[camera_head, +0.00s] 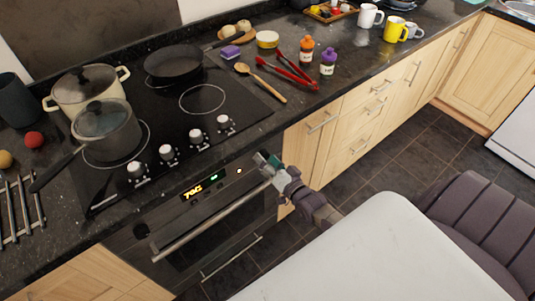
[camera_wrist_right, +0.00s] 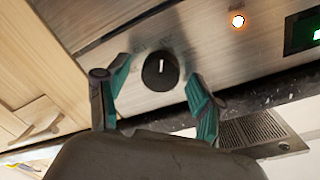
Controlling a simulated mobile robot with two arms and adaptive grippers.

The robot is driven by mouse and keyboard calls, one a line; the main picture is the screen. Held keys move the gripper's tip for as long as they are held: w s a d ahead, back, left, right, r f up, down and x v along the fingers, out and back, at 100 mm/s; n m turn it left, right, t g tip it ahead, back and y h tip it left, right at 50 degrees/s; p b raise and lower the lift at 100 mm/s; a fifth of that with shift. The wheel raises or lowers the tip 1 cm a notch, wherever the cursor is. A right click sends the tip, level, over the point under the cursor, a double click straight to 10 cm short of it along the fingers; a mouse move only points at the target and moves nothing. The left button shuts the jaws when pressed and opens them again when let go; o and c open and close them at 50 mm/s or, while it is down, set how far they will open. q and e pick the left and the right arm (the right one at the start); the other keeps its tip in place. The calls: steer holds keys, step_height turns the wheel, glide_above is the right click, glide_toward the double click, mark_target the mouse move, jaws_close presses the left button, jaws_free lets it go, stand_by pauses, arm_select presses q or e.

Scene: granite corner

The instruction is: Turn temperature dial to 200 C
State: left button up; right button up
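The temperature dial (camera_wrist_right: 160,72) is a round black knob with a white pointer line on the oven's metal control panel (camera_wrist_right: 205,45). In the right wrist view it lies between the two teal-tipped fingers of my right gripper (camera_wrist_right: 157,74). The fingers are spread, with a visible gap on each side of the knob. In the head view my right gripper (camera_head: 268,164) is at the right end of the oven panel and hides the dial. An orange display (camera_head: 192,190) and a small green display (camera_head: 214,177) are lit; the orange characters are hard to read. My left gripper is not in view.
The oven handle (camera_head: 210,222) runs below the panel. Several hob knobs (camera_head: 166,153) stand above it on the cooktop's front edge. A glowing indicator (camera_wrist_right: 238,20) sits beside the dial. A white surface (camera_head: 370,260) and a dark chair (camera_head: 475,225) are at lower right.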

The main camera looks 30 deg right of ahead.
steer(key=s, duration=1.2)
steer(key=shift+d+r, duration=0.15)
steer(key=shift+r, duration=0.1)
steer(key=s+a+f+n+g, duration=0.2)
steer(key=s+f+g, duration=0.25)
steer(key=f, duration=0.75)
steer(key=s+a+f+n+g, duration=0.1)
steer(key=s+f+n+g, duration=0.15)
steer(key=s+f, duration=0.65)
steer(key=s+a+f+n+g, duration=0.3)
steer(key=s+f+g, duration=0.1)
steer(key=s+f, duration=0.4)
steer(key=s+a+f+n+g, duration=0.3)
steer(key=s+f+g, duration=0.2)
steer(key=s+f, duration=0.4)
steer(key=shift+s+g, duration=0.3)
steer(key=shift+s, duration=0.5)
